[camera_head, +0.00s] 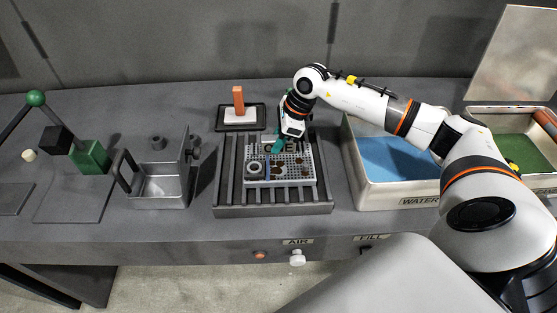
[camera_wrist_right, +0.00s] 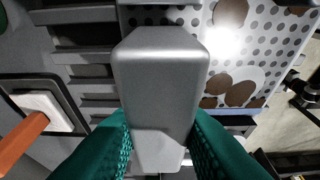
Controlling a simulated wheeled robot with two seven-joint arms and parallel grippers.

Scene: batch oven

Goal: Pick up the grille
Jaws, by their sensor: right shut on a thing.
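The grille (camera_head: 255,179) is a perforated grey plate with brown round pieces and a grey ring on it. It is over the slatted grey rack (camera_head: 228,196) in the middle of the bench; I cannot tell whether it touches the slats. My right gripper (camera_head: 276,146) is at its far edge, with teal fingers. In the right wrist view, the fingers (camera_wrist_right: 160,145) are shut on a grey block-shaped grip (camera_wrist_right: 160,75), and the grille's holed surface (camera_wrist_right: 262,45) shows at upper right. My left gripper is not in view.
An orange-handled white block (camera_head: 240,113) sits on a dark tray behind the rack. A grey metal box (camera_head: 166,187) stands left. A basin (camera_head: 402,195) marked WATER, with blue inside, is close on the right. Knobs (camera_head: 297,258) line the bench front.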

